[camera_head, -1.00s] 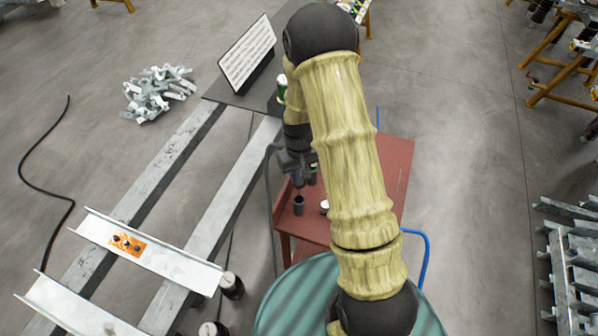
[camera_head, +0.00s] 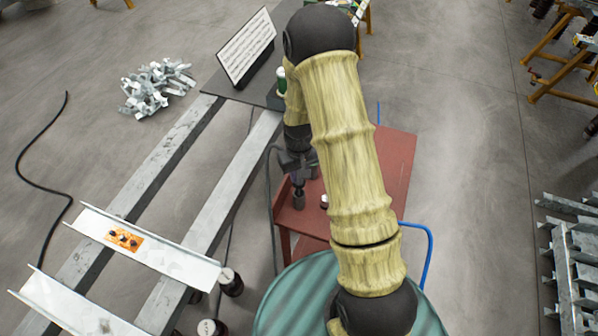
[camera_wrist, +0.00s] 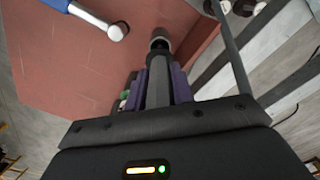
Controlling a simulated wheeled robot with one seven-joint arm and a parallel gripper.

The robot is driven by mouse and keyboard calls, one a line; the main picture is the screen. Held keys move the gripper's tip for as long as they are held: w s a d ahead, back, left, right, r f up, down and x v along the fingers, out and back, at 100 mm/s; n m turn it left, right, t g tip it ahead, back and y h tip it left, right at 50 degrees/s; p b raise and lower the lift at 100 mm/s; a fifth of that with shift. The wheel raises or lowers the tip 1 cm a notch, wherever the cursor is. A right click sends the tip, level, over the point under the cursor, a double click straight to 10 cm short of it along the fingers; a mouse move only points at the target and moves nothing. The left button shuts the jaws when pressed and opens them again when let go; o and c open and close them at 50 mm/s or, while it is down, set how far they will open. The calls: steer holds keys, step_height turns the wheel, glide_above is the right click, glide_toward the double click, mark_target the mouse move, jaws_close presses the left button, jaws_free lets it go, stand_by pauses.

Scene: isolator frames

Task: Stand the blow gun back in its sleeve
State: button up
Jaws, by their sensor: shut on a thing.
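My gripper (camera_head: 297,163) is above the red table, partly hidden by my arm in the head view. In the wrist view its purple-padded fingers (camera_wrist: 164,88) are shut on the dark blow gun (camera_wrist: 157,72), whose narrow part points away from the wrist.
A blue-handled tool with a pale round end (camera_wrist: 117,32) lies on the red table (camera_head: 392,165) beside the sleeve. Steel beams (camera_head: 225,190) run at left.

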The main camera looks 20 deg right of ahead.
mark_target(299, 183)
steer(key=shift+f+b, duration=1.95)
steer(key=shift+f, duration=0.9)
steer(key=o, duration=1.1)
steer(key=shift+c, duration=0.2)
steer(key=shift+r, duration=0.15)
step_height(299, 183, up, 17)
steer(key=shift+r+b, duration=0.1)
steer(key=shift+b, duration=1.1)
steer(key=s+r+m+t, duration=0.1)
steer(key=s+r+t, duration=0.1)
steer(key=s, duration=1.2)
steer(key=shift+s+m+t, duration=0.2)
steer(key=shift+m+t, duration=0.1)
steer(key=shift+m, duration=0.1)
